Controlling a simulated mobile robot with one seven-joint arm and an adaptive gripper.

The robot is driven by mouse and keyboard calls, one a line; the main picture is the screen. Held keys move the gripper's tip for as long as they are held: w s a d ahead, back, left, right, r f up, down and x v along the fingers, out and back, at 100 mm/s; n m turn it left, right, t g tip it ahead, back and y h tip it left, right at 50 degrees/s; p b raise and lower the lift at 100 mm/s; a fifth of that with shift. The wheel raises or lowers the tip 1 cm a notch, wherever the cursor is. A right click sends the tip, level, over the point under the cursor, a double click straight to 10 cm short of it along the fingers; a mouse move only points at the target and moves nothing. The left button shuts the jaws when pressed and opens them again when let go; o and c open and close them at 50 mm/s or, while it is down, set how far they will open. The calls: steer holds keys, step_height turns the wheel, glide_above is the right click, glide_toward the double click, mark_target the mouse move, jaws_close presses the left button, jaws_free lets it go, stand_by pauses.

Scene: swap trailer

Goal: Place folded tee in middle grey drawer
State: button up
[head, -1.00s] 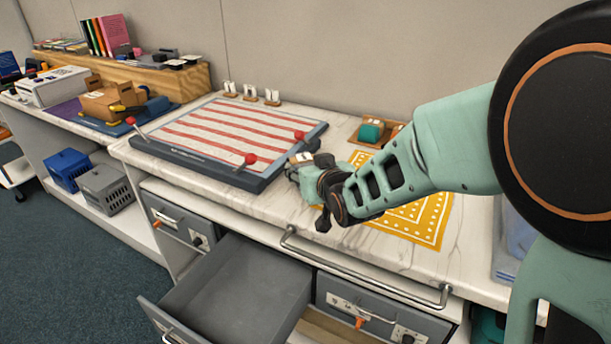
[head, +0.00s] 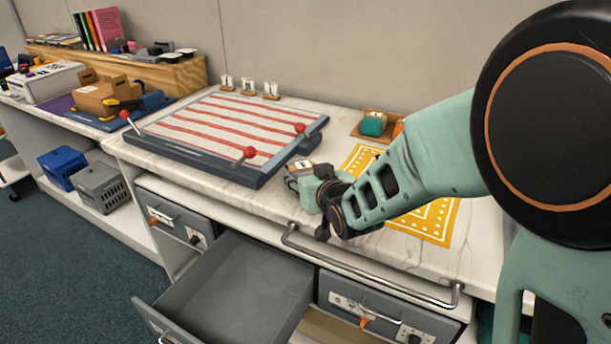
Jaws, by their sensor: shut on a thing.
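The middle grey drawer (head: 225,292) is pulled open below the counter, and its visible inside is empty. A cloth with red and white stripes (head: 215,130) lies flat on a dark blue-grey board (head: 205,162) with red-knobbed handles. I cannot tell whether this cloth is the folded tee. My gripper (head: 300,176) is low over the counter, just right of the board's front right corner and behind the open drawer. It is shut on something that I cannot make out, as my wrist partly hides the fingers.
A metal rail (head: 370,268) runs along the counter's front edge. Closed grey drawers flank the open one, left (head: 178,217) and right (head: 375,308). A yellow patterned mat (head: 425,222) lies under my forearm. Blue (head: 62,170) and grey (head: 100,187) crates sit on the lower left shelf.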

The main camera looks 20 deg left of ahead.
steer(key=o, duration=1.2)
steer(key=shift+o, duration=0.2)
